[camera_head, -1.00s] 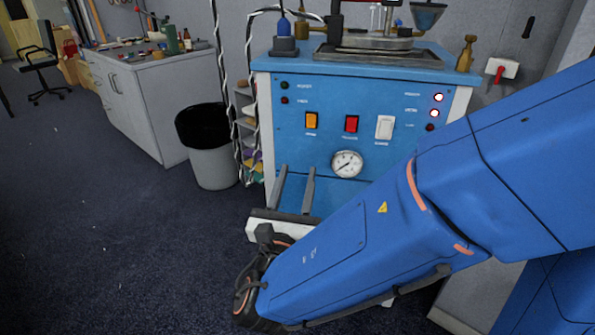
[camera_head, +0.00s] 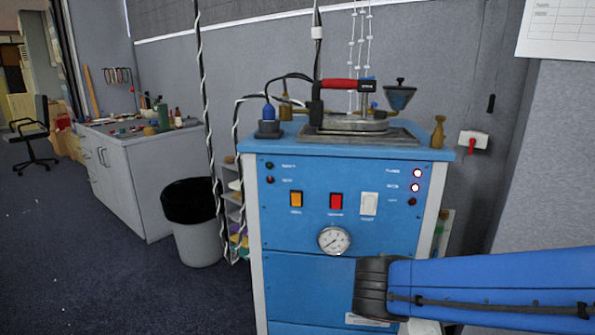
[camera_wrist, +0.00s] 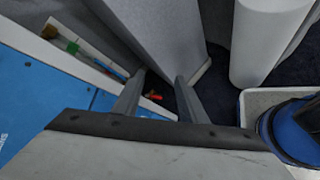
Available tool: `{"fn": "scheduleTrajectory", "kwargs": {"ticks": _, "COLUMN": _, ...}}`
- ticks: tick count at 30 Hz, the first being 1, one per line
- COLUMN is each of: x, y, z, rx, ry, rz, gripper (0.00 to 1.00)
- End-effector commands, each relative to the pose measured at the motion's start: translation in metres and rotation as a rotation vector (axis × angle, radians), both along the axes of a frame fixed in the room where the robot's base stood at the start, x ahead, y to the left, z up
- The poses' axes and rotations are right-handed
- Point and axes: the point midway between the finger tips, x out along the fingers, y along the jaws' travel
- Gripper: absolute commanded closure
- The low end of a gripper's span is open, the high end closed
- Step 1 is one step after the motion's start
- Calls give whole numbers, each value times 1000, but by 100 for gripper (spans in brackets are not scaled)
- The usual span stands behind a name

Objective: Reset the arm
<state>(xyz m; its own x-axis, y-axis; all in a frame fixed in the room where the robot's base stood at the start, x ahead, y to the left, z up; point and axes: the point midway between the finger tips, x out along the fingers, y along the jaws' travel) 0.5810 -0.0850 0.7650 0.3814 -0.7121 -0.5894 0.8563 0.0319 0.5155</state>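My gripper (camera_wrist: 160,78) shows in the wrist view with its two grey fingers apart and nothing between them. Dark floor and a small orange-red thing (camera_wrist: 152,97) show beyond the gap. In the head view my blue arm comes in from the lower right, in front of the lower front of the blue machine (camera_head: 300,269). The gripper itself cannot be made out there. The machine's blue side also shows at the left of the wrist view (camera_wrist: 35,95).
The machine carries a press with a red handle (camera_head: 339,84) on top and switches and a gauge (camera_head: 334,240) in front. A grey bin (camera_head: 196,241) and a workbench (camera_head: 153,178) stand to the left. A grey wall is at right.

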Motion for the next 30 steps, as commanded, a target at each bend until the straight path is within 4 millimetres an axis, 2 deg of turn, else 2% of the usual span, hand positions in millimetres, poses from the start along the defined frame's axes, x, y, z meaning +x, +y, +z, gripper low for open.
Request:
{"fn": "scheduleTrajectory", "kwargs": {"ticks": 1, "x": -10, "y": -9, "z": -4, "rx": 63, "ry": -11, "rz": -62, "gripper": 62}}
{"fn": "scheduleTrajectory", "kwargs": {"ticks": 6, "x": -40, "y": -22, "z": -19, "rx": 291, "ry": -56, "rz": -261, "gripper": 62}}
{"fn": "scheduleTrajectory", "kwargs": {"ticks": 15, "x": -80, "y": -16, "z": -31, "rx": 692, "ry": -199, "rz": -607, "gripper": 62}}
{"fn": "scheduleTrajectory", "kwargs": {"ticks": 24, "x": -92, "y": 5, "z": -18, "rx": 1068, "ry": -402, "rz": -910, "gripper": 62}}
{"fn": "scheduleTrajectory", "kwargs": {"ticks": 30, "x": -92, "y": 13, "z": -6, "rx": 1214, "ry": -494, "rz": -1018, "gripper": 62}}
